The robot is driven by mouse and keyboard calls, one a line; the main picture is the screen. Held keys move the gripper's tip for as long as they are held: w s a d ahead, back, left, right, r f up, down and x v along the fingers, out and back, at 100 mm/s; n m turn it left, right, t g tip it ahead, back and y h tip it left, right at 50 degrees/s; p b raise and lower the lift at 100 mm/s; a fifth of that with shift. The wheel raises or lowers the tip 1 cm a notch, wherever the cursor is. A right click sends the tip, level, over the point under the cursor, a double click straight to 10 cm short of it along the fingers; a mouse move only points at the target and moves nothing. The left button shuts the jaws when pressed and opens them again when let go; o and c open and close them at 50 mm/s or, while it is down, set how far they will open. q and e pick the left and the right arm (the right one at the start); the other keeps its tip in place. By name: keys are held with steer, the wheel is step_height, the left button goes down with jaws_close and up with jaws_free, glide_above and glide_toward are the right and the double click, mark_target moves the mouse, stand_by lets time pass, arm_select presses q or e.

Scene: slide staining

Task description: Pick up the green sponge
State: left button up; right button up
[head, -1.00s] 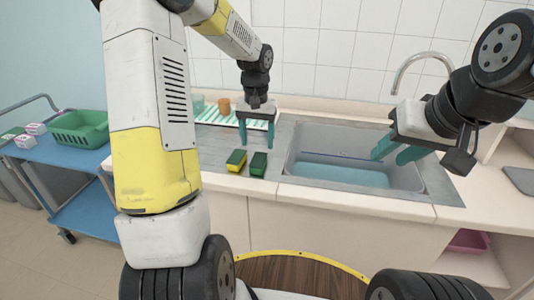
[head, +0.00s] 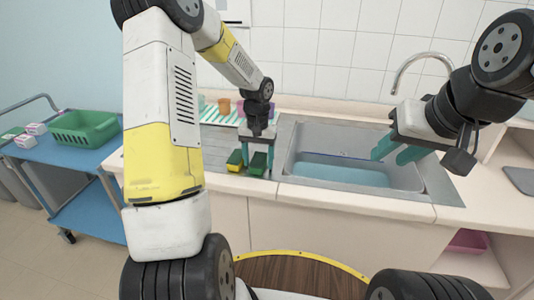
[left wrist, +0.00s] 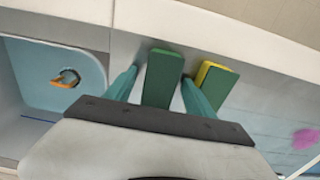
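The green sponge (head: 257,163) lies on the counter strip left of the sink. In the left wrist view, the green sponge (left wrist: 162,80) shows between the two teal fingers of my left gripper (left wrist: 159,86), with a narrow gap on each side. The left gripper (head: 257,158) is open and lowered around the sponge. Whether the fingers touch the counter I cannot tell. My right gripper (head: 396,152) hangs over the sink, open and empty.
A yellow and green sponge (head: 235,160) lies just left of the green one, close to a left finger. The sink (head: 350,175) is to the right. A striped mat (head: 215,114) with an orange cup (head: 224,105) is behind. A green basket (head: 85,128) stands on a blue cart.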

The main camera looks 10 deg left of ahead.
mark_target(258, 159)
arm_select(q)
jaws_close()
steer(key=shift+r, duration=0.1)
steer(key=shift+r, duration=0.55)
step_height(258, 159, up, 2)
steer(key=shift+r, duration=0.1)
steer(key=s+d, duration=0.2)
steer(key=s, duration=0.5)
steer(key=s+d+r, duration=0.1)
steer(key=s+d, duration=0.1)
steer(key=s, duration=0.6)
steer(key=shift+s+d+r, duration=0.25)
